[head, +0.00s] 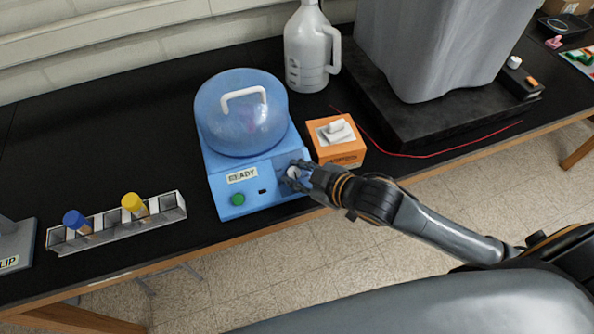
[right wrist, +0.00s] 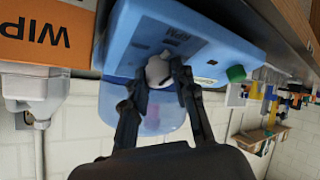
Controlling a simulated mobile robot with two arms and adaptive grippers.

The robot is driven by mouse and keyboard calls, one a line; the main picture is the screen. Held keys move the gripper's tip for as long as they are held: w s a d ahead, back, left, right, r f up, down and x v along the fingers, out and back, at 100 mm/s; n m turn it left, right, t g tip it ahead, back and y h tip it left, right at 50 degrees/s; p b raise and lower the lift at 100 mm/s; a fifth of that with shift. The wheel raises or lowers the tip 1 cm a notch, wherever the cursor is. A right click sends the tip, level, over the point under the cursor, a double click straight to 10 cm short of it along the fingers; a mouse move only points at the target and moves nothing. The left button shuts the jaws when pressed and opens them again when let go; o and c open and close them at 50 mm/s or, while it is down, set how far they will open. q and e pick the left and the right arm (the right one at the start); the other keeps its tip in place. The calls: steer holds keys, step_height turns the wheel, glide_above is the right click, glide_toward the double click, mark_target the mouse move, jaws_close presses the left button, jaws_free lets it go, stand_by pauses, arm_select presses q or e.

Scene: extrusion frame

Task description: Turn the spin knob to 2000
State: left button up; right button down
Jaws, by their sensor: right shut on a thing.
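The spin knob (head: 293,173) is a small white knob on the front right of a blue centrifuge (head: 225,187) with a rounded, translucent blue lid (head: 240,120). My right gripper (head: 296,174) reaches in from the right and is shut on the knob. In the right wrist view the white knob (right wrist: 158,70) sits between the two dark fingers of my right gripper (right wrist: 160,75). The speed marks around the knob are hidden or too small to read. The centrifuge also has a READY label (head: 242,175) and a green button (head: 238,199). My left gripper is not in view.
An orange wipes box (head: 340,153) stands close to the right of the centrifuge. A rack (head: 100,228) with blue-capped and yellow-capped tubes is to the left. A white jug (head: 306,55) and a large grey container (head: 415,50) stand behind, with a red cord (head: 440,154) on the bench.

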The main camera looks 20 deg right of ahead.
steer(key=shift+f, duration=0.15)
steer(key=c, duration=1.1)
jaws_free()
steer(key=shift+o, duration=0.2)
steer(key=shift+s, duration=0.1)
steer(key=v, duration=0.7)
steer(key=shift+s+d, duration=0.1)
steer(key=shift+d, duration=0.05)
